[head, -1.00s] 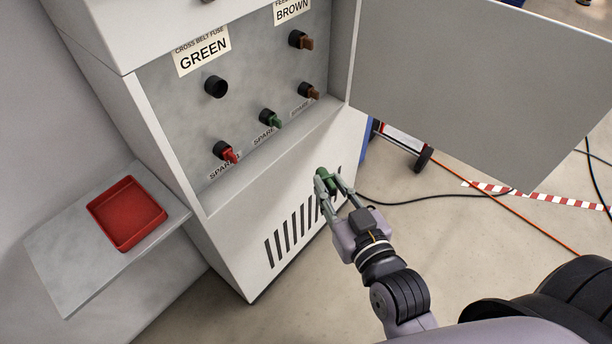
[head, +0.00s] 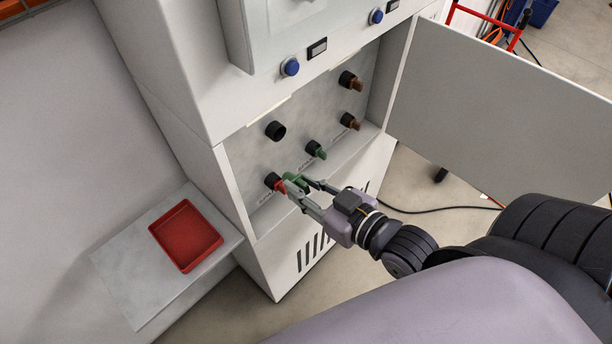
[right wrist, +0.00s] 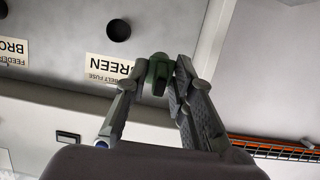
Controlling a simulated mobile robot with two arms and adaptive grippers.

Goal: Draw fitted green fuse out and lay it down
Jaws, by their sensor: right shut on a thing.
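My right gripper (head: 296,184) is shut on a green fuse (head: 297,178), held in front of the open fuse cabinet (head: 251,160). The fuse also shows between the fingertips in the right wrist view (right wrist: 158,70). An empty black fuse socket (head: 275,130) is on the panel; in the right wrist view a black socket (right wrist: 118,30) shows beside the GREEN label (right wrist: 108,68). A red tray (head: 186,237), empty, lies on a grey side shelf (head: 133,283) at the left. My left gripper is not in view.
A red fuse (head: 277,184) sits in its holder right beside the fingertips in the picture. A green spare (head: 317,151) and brown fuses (head: 352,82) sit farther right. The open cabinet door (head: 500,120) stands at the right. The space above the tray is clear.

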